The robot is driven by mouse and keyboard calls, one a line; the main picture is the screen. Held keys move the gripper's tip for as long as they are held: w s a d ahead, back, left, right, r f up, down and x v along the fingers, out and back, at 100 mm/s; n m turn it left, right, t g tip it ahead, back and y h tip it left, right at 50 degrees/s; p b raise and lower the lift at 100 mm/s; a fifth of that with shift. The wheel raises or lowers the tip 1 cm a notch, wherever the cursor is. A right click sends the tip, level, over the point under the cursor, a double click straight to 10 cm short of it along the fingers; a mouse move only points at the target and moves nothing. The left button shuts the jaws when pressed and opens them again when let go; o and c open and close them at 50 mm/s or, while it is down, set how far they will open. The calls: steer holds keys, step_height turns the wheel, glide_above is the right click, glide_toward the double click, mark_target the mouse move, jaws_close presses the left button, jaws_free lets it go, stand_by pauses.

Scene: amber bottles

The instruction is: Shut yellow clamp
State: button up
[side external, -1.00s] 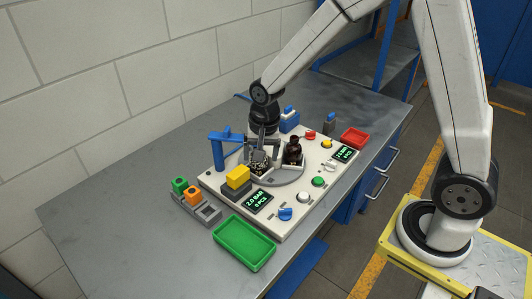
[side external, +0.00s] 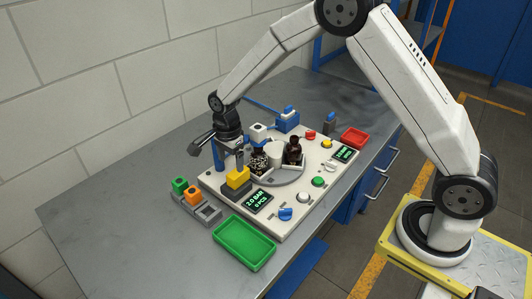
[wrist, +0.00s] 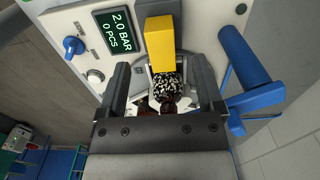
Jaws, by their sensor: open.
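The yellow clamp (side external: 238,176) is a yellow block on a dark base near the left edge of the white panel. In the wrist view the yellow block (wrist: 165,45) lies just beyond my fingertips, roughly centred between them. My gripper (side external: 230,153) is open and empty, pointing down above and just behind the clamp. A bottle with a black-and-white speckled surface (side external: 258,162) stands next to the clamp. It also shows between my fingers in the wrist view (wrist: 166,90), partly hidden by the gripper body. I cannot tell whether the clamp touches it.
A blue post with a handle (wrist: 255,100) stands close to my right finger in the wrist view. An amber bottle (side external: 294,152) stands on the round grey plate. A display (side external: 258,202), blue knob (side external: 286,214) and green tray (side external: 244,243) lie in front.

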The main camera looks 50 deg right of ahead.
mark_target(233, 176)
steer(key=shift+f, duration=3.8)
jaws_close()
